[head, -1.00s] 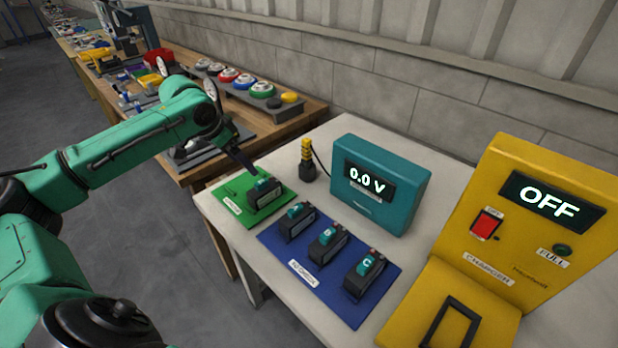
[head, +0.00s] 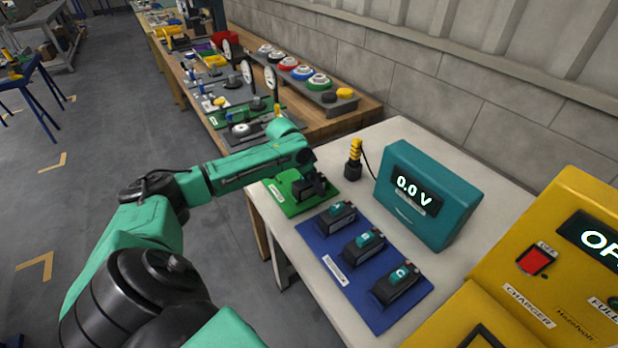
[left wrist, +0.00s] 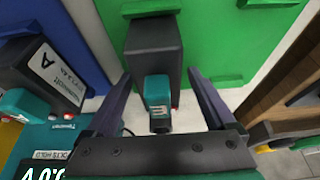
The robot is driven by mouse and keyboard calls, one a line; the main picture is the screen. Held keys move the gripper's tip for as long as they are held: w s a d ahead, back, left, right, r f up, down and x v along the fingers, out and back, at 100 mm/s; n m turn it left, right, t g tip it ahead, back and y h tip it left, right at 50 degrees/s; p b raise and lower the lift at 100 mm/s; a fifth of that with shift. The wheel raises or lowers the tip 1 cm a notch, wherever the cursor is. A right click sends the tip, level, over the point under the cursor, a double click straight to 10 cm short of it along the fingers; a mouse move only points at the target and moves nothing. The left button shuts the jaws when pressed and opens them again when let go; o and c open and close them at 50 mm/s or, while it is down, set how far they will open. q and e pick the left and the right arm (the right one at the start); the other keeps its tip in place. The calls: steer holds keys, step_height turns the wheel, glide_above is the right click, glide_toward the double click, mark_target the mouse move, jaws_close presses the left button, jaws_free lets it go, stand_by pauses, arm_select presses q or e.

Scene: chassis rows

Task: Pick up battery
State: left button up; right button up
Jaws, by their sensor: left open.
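A dark battery with a teal top stands on the green mat (head: 288,207). In the head view my left gripper (head: 309,187) largely hides it. In the left wrist view the battery (left wrist: 153,48) lies between the two spread fingers of the left gripper (left wrist: 159,77), with a visible gap on each side. Three similar batteries, the far one (head: 336,214), the middle one (head: 364,243) and one marked C (head: 398,283), stand on the blue mat (head: 353,292). One marked A (left wrist: 52,75) shows in the left wrist view. My right gripper is not in view.
A teal meter (head: 430,200) reading 0.0 V and a yellow-black probe (head: 353,160) stand behind the mats. A yellow charger (head: 560,250) stands at the right. A wooden bench (head: 350,122) with several parts is beyond.

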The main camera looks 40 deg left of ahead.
arm_select(q)
jaws_close()
steer(key=shift+r, duration=0.15)
